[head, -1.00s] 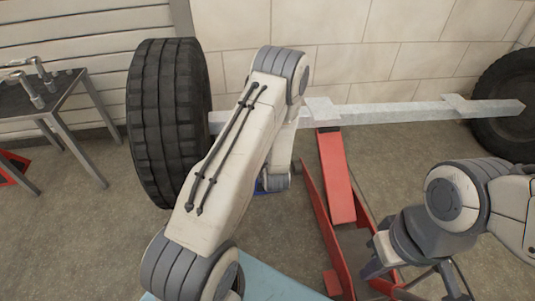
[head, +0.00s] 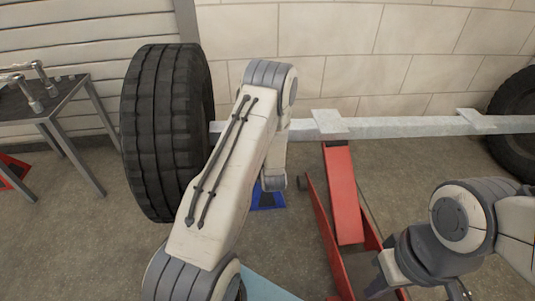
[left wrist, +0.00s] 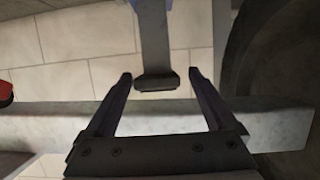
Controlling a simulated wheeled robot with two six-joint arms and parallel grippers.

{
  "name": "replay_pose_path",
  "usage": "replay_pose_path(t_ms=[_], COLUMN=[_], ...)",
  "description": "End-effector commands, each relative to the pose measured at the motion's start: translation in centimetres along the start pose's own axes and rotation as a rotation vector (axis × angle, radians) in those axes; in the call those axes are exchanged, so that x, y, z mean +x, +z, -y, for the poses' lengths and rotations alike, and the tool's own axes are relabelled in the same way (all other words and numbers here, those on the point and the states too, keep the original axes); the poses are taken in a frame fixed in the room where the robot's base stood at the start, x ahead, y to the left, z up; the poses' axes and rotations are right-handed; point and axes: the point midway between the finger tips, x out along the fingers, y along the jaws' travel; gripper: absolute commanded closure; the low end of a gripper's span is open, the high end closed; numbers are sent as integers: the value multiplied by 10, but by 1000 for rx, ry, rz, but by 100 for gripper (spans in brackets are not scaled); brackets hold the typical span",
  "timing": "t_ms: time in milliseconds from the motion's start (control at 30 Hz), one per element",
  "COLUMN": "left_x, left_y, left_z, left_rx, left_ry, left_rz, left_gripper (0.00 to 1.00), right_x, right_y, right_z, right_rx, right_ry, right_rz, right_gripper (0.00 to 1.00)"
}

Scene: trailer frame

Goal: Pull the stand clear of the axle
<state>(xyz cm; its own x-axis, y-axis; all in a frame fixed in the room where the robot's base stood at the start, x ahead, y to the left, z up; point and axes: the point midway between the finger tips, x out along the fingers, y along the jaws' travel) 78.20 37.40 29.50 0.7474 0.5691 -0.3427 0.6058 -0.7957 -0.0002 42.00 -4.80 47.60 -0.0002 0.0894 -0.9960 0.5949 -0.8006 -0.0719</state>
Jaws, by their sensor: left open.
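The blue stand base (head: 268,200) shows on the floor beside the left wheel, partly hidden behind my left arm. In the left wrist view, the stand's grey-blue post (left wrist: 153,35) with its dark saddle (left wrist: 157,81) appears between the fingertips of my left gripper (left wrist: 158,75), which is open. I cannot tell how deep the post sits between them. The pale axle (head: 385,127) runs across the view; in the wrist view a gap shows between the saddle and the axle (left wrist: 165,118). My right gripper (head: 420,290) is at the lower right, cut off by the edge.
A red floor jack (head: 342,195) stands under the axle, right of my left arm. A large tyre (head: 165,130) is at the left and another (head: 515,125) at the right. A metal table (head: 50,105) stands far left. A tiled wall (head: 420,60) is behind.

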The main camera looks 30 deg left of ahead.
Motion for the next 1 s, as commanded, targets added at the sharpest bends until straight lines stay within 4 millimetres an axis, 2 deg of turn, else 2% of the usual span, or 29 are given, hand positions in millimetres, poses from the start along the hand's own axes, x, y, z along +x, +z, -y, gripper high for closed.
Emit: replay_pose_path(t_ms=[200,533,667,700,767,1000], left_x=[12,13,13,13,13,13], left_y=[3,2,2,2,3,3], left_z=[1,1,1,1,1,1], left_rx=[1,2,2,2,2,2], left_ry=[4,6,5,5,5,5], left_rz=[-1,0,0,0,0,1], left_gripper=[10,10,60,75,98,100], right_x=[9,9,9,9,9,8], right_y=[0,0,0,0,0,0], right_z=[-1,-1,-1,-1,-1,-1], right_rx=[0,0,0,0,0,0], right_ry=[0,0,0,0,0,0], right_rz=[0,0,0,0,0,0], right_gripper=[100,100,100,100,100,100])
